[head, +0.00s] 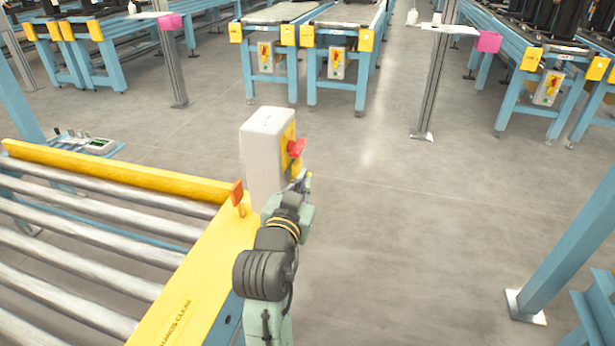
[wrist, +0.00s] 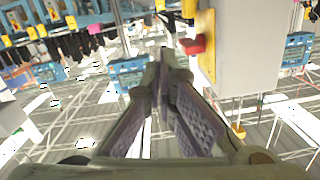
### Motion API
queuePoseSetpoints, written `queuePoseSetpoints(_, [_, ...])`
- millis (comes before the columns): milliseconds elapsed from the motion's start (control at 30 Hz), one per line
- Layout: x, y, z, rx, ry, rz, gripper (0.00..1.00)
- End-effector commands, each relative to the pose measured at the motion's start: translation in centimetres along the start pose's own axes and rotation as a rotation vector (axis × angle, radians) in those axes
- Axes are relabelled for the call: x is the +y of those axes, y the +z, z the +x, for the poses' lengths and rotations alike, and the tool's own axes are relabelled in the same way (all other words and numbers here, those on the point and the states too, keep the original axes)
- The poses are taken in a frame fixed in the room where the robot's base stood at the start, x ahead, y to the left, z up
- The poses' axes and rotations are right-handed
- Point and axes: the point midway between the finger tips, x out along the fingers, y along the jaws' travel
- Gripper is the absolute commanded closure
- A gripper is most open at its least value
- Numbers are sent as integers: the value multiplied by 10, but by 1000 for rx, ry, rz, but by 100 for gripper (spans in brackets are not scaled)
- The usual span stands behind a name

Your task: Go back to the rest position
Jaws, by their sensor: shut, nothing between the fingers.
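My gripper (head: 302,182) is at the end of my arm, at the right side of the white control box near the roller conveyor's corner. In the wrist view my gripper (wrist: 165,60) has its two fingers together at the tips, with nothing held. The white control box (head: 262,150) has a yellow panel and a red knob (head: 296,148). The red knob also shows in the wrist view (wrist: 194,45), just right of the fingertips. I cannot tell whether the fingers touch the box.
A roller conveyor (head: 90,245) with a yellow frame lies at the left. A small orange piece (head: 237,192) stands on its corner. A blue post (head: 570,235) is at the right. More conveyors (head: 300,40) stand at the back. The floor (head: 430,220) between is clear.

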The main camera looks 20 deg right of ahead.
Motion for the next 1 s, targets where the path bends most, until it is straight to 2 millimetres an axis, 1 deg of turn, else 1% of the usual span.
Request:
queuePoseSetpoints(133, [0,0,-6,-1,0,0,100])
queuePoseSetpoints(567, [0,0,-6,-1,0,0,100])
queuePoseSetpoints(633, [-10,-4,-8,11,-25,-1,100])
queuePoseSetpoints(667, [-18,-7,-9,21,-45,-2,100])
queuePoseSetpoints(767, [-62,-23,-20,75,-158,-2,100])
queuePoseSetpoints(800, [-86,-32,-28,106,-221,-1,100])
queuePoseSetpoints(833, [-105,-39,-36,133,-272,0,100])
queuePoseSetpoints(867, [-124,-48,-45,162,-324,4,100])
queuePoseSetpoints(900, [-150,-58,-60,201,-397,10,100])
queuePoseSetpoints(967, [-186,-75,-84,260,-503,23,100])
queuePoseSetpoints(1000, [-209,-86,-103,300,-573,35,100])
